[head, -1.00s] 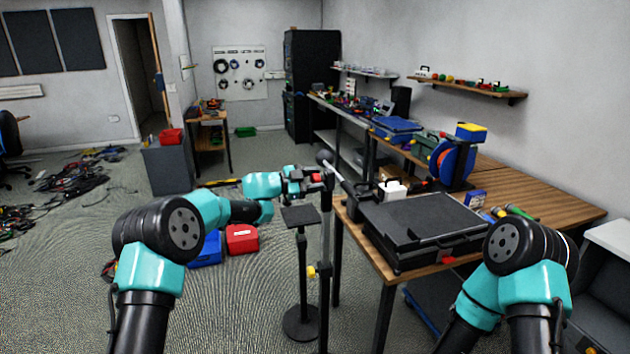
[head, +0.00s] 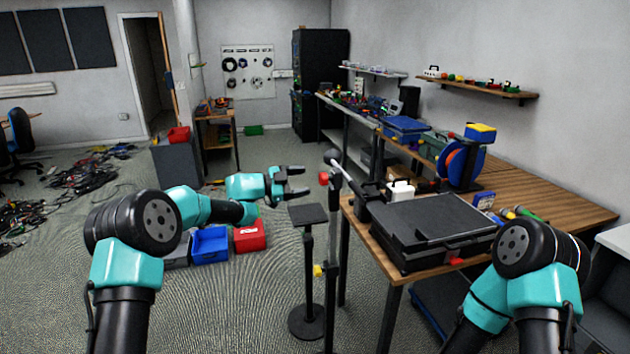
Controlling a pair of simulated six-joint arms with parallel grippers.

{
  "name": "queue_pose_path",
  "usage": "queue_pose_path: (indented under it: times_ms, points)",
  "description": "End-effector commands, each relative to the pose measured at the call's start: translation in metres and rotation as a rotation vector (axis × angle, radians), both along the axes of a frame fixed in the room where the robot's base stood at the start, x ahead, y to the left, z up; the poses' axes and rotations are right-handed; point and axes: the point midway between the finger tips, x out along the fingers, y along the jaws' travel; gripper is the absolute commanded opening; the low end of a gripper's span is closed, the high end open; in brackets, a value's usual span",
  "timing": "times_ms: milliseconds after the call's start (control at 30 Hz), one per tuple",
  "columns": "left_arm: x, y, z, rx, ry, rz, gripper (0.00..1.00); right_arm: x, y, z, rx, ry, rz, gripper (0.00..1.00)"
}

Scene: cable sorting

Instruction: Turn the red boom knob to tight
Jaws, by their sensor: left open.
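The red boom knob (head: 323,178) sits at the top of a black stand pole (head: 331,235), where the boom (head: 346,176) crosses it. A dark, rounded end (head: 332,156) of the boom points up and to the left. My left gripper (head: 303,181) is open and empty, just left of the knob, with a small gap between its fingertips and the knob. Which setting the knob is at cannot be read from here. My right arm shows at the lower right, but its gripper is not visible.
A yellow knob (head: 319,270) sits lower on the pole. A small black stand with a flat top (head: 308,214) stands just left of it. A wooden workbench (head: 385,268) with a black case (head: 428,230) is to the right. Blue (head: 210,245) and red (head: 250,236) bins are on the floor.

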Motion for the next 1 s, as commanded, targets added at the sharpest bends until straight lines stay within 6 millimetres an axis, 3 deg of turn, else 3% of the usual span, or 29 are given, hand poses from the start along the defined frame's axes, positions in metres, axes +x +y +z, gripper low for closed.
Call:
queue_pose_path:
  times_ms: [300, 500, 1000]
  points:
    - [-0.02, 0.061, 0.0, 0.0, 0.001, 0.003, 0.68, 0.0, 0.0, 0.0, 0.0, 0.0, 0.0, 0.43]
    - [-0.029, 0.089, 0.0, -0.001, 0.0, 0.001, 0.68, 0.0, 0.0, 0.0, 0.0, 0.0, 0.0, 0.43]
    - [-0.034, 0.1, 0.0, 0.0, 0.002, 0.001, 0.68, 0.0, 0.0, 0.0, 0.0, 0.0, 0.0, 0.43]
